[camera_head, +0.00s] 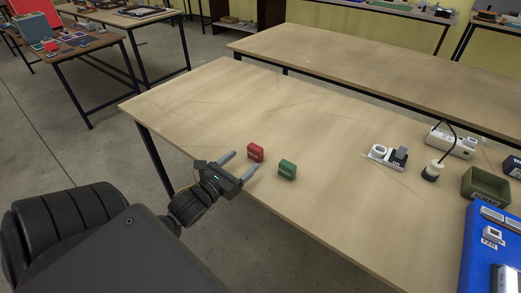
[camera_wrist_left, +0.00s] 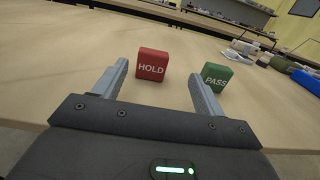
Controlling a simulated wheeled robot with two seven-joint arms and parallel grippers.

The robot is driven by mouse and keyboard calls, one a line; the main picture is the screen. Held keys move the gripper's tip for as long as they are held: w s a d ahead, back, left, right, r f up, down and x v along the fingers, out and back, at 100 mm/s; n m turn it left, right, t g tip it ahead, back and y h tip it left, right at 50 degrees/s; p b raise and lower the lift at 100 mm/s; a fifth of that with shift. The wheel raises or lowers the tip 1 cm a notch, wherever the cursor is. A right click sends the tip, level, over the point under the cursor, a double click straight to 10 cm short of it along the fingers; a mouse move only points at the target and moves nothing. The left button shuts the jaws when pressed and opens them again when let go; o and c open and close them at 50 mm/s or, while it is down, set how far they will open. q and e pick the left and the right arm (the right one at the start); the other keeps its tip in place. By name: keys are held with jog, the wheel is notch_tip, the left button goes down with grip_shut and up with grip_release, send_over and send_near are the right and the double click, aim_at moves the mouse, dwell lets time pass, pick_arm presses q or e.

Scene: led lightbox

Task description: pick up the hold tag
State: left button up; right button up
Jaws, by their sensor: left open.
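The hold tag (camera_head: 255,152) is a small red block on the wooden table, near its front edge. In the left wrist view the hold tag (camera_wrist_left: 152,65) shows the word HOLD and stands just beyond and between my open fingers. My left gripper (camera_head: 241,163) is open and empty, close to the hold tag at its lower left. In the left wrist view my left gripper (camera_wrist_left: 158,80) has one finger on each side, with the right finger between the red block and a green PASS block (camera_wrist_left: 216,77). My right gripper is not in view.
The green block (camera_head: 287,170) stands right of the hold tag on the table (camera_head: 215,105). A white device (camera_head: 385,155), a small jar (camera_head: 432,172), a green bin (camera_head: 487,187) and a blue panel (camera_head: 480,255) are at the right. The middle of the table is clear.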

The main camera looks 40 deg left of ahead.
aim_at(253, 150)
pick_arm(q)
jog(key=shift+w+a+r, duration=0.2)
jog(key=shift+w+a, duration=0.1)
jog(key=shift+w, duration=0.2)
jog(key=shift+w+a+f, duration=0.1)
jog(key=shift+w+a, duration=0.1)
jog(key=shift+w, duration=1.55)
jog(key=shift+w+p, duration=0.25)
jog(key=shift+p, duration=0.05)
jog(key=w, duration=0.3)
jog(key=shift+w+f+p, duration=0.1)
jog(key=shift+w+p, duration=0.2)
jog(key=shift+w, duration=0.6)
pick_arm(e)
jog(key=shift+s+a+r, duration=0.25)
jog(key=shift+s+a, duration=0.05)
jog(key=shift+s, duration=0.15)
jog(key=shift+s+a+r, duration=0.25)
jog(key=shift+s, duration=0.2)
